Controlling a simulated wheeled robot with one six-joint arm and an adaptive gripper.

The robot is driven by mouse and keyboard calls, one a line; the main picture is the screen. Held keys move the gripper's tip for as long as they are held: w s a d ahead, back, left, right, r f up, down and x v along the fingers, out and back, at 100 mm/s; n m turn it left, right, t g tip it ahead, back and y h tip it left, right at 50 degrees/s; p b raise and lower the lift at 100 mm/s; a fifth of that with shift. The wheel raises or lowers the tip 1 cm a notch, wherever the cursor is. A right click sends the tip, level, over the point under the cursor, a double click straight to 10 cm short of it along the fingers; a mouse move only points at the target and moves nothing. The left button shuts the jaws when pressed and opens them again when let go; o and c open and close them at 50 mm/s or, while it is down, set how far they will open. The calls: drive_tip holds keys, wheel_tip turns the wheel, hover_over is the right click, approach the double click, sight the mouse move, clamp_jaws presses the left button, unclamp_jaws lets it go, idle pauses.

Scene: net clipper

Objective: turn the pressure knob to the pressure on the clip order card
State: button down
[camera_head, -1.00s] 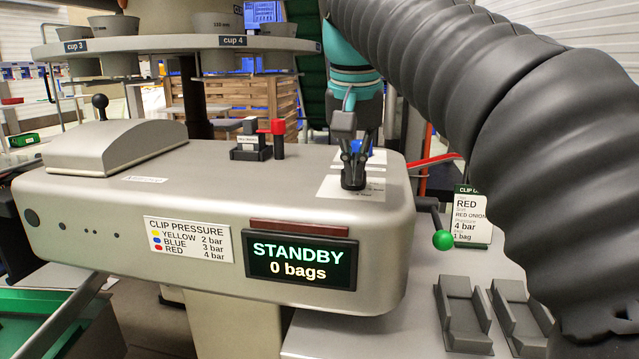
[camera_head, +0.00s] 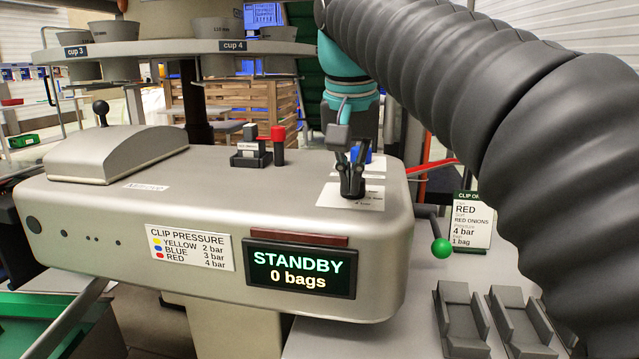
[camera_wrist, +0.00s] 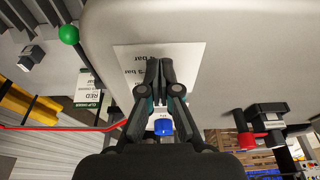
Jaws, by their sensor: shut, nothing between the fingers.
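The clip order card (camera_head: 472,222) stands at the right and reads RED, RED ONIONS, 4 bar, 1 bag. It also shows in the wrist view (camera_wrist: 88,92). A white dial plate (camera_head: 335,194) lies on the machine's top; bar labels show in the wrist view (camera_wrist: 128,62), partly covered. My gripper (camera_head: 352,194) points down over this plate, its fingers together and empty. In the wrist view my gripper (camera_wrist: 160,68) covers the plate's middle. I cannot make out the pressure knob or its pointer; the fingers hide that spot.
The clipper's screen (camera_head: 300,269) reads STANDBY, 0 bags. A pressure label (camera_head: 190,247) lists yellow 2, blue 3, red 4 bar. A blue part (camera_head: 361,152) is just behind the gripper. A red-topped post (camera_head: 278,145) stands left; a green-ball lever (camera_head: 441,247) stands right.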

wheel_tip(320, 180, up, 3)
drive_tip(key=shift+f+p, duration=0.1)
drive_tip(key=shift+p, duration=0.45)
drive_tip(key=shift+r, duration=1.5)
drive_tip(key=shift+s, duration=0.1)
